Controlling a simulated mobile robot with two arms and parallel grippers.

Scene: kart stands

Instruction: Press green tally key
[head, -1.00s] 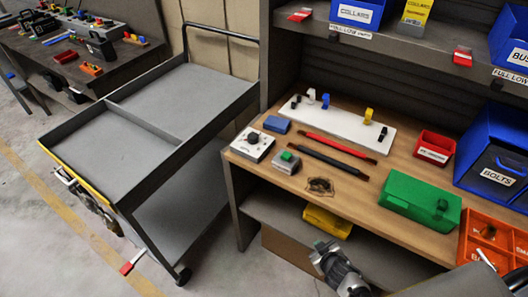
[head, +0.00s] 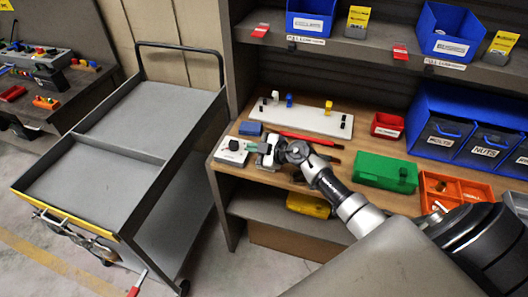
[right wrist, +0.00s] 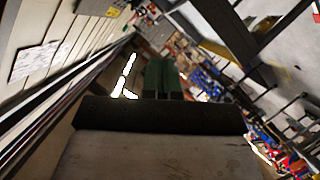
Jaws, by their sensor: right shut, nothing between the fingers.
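The right arm reaches over the wooden bench from the lower right in the head view. My right gripper (head: 254,148) is at the bench's front left, beside the white box with a black dial (head: 232,152), its fingers pointing left. In the right wrist view its two green fingers (right wrist: 161,78) lie side by side, shut and empty. The small grey box with the green key is hidden behind this gripper and wrist; I cannot tell whether they touch. My left gripper is not in view.
A blue block (head: 250,128) and a white board with pegs (head: 304,120) lie behind the gripper. A red bar (head: 308,139), a green box (head: 385,172) and a red bin (head: 387,125) are to the right. A grey cart (head: 100,185) stands left of the bench.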

